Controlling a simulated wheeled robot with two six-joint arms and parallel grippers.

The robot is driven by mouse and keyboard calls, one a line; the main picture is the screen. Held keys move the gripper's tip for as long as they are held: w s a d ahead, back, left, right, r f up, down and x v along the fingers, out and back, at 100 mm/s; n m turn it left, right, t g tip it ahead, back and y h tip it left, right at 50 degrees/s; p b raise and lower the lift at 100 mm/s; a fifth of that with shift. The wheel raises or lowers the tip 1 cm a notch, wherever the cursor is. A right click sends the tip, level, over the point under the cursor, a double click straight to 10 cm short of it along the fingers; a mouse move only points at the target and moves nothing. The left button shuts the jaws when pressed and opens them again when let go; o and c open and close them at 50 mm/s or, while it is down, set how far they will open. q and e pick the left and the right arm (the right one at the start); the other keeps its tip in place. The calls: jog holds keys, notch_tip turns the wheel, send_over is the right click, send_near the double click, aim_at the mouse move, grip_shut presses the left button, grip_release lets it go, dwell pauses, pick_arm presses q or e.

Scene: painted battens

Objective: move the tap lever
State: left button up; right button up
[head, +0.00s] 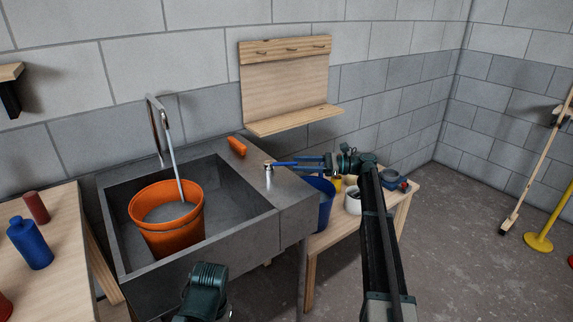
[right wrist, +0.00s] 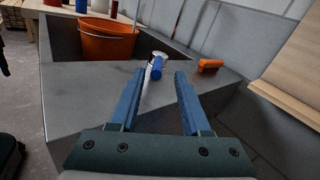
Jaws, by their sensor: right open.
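The tap lever has a silver base and a blue handle (head: 283,164), and it stands on the sink's right rim. In the right wrist view the blue handle (right wrist: 156,70) points towards me, in line with the gap between the fingertips. My right gripper (head: 299,162) is open, and its blue fingers reach in from the right at the handle's end. In the right wrist view the fingers (right wrist: 160,74) show apart with no visible contact on the handle. The tall metal spout (head: 166,135) bends down over an orange bucket (head: 166,218). My left fingers are not visible.
The grey sink (head: 250,235) holds the bucket. An orange block (head: 237,146) lies on its back rim. A wooden wall shelf (head: 295,120) hangs behind. A side table (head: 329,238) with several containers stands to the right, under my right arm. A blue bottle (head: 30,243) is at left.

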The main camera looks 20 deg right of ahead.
jog(key=v, duration=0.6)
jog(key=shift+d, duration=0.35)
jog(key=shift+s, duration=0.15)
